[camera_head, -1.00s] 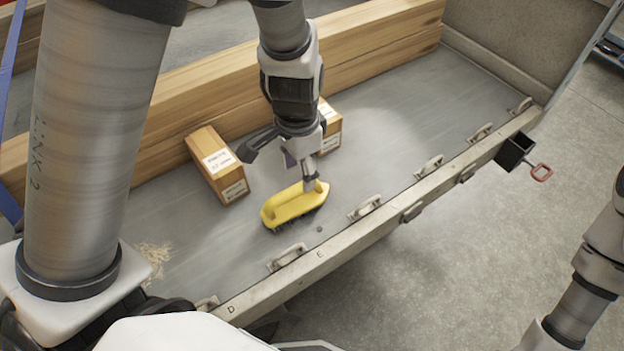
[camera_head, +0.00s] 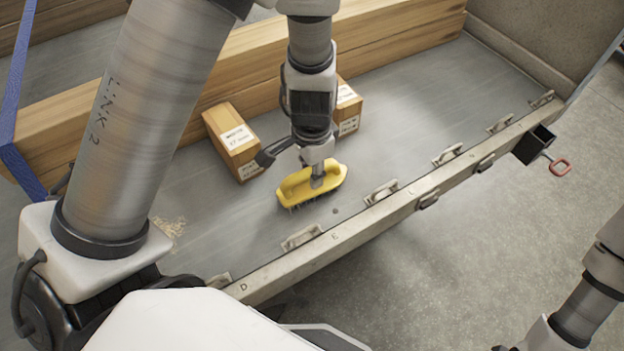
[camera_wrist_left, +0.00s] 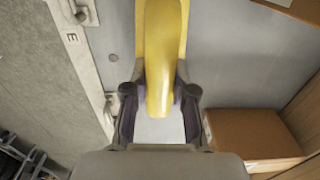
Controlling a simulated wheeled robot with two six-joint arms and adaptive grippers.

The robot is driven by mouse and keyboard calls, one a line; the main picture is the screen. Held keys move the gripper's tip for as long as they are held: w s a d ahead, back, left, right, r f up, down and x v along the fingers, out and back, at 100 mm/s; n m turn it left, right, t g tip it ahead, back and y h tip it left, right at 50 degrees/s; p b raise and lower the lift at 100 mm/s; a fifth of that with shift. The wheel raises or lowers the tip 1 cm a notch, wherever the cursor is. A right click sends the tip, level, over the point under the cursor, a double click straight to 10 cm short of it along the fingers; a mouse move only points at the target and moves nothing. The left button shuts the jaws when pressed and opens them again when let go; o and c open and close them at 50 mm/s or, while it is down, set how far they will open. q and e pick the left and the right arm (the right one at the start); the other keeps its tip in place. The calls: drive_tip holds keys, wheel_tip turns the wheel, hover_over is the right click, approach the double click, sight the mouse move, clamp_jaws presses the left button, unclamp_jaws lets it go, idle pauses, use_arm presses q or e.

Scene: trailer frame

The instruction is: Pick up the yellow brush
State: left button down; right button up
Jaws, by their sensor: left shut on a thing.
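The yellow brush (camera_head: 312,186) with dark bristles is on or just above the grey trailer bed (camera_head: 420,120), near its front rail; I cannot tell whether the bristles touch the bed. My left gripper (camera_head: 319,178) points down over the brush and is shut on its handle. In the left wrist view the yellow handle (camera_wrist_left: 160,80) runs between the two fingers of my left gripper (camera_wrist_left: 158,100). My right arm shows at the right edge, but its gripper is not in view.
Two labelled cardboard boxes, one left (camera_head: 233,141) and one behind my gripper (camera_head: 347,108), stand near the long wooden beams (camera_head: 400,35). The front rail (camera_head: 360,222) carries several metal tie-down loops. The bed to the right is clear.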

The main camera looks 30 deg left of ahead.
use_arm(q)
wheel_tip(320, 180, up, 10)
drive_tip(key=shift+f+p, duration=0.2)
drive_tip(key=shift+p, duration=0.95)
drive_tip(key=shift+r, duration=0.25)
drive_tip(key=c, duration=1.8)
unclamp_jaws()
clamp_jaws()
drive_tip(key=shift+s+f, duration=0.1)
